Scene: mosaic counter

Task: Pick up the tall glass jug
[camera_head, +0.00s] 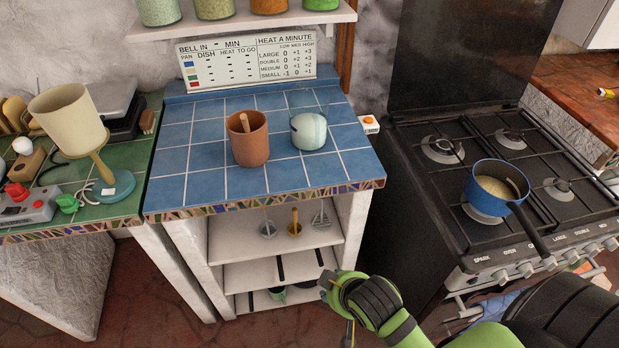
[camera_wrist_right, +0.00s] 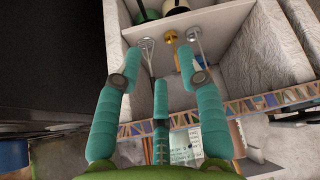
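The tall glass jug (camera_head: 309,131) stands upright on the blue tiled counter (camera_head: 210,183), towards its back right. Its upper part is clear and its lower part looks pale mint and white. My right gripper (camera_head: 333,290) is in front of the counter, below its top and well apart from the jug. In the right wrist view the right gripper (camera_wrist_right: 163,88) has its teal fingers spread, with nothing between them. The jug does not show in that view. My left gripper is not in view.
A terracotta pot (camera_head: 248,146) with a wooden stick stands left of the jug. Shelves with hanging utensils (camera_head: 294,224) lie under the counter. A stove (camera_head: 445,190) with a blue pan (camera_head: 490,190) is at right. A shelf (camera_head: 240,22) with jars hangs above. The counter's front is clear.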

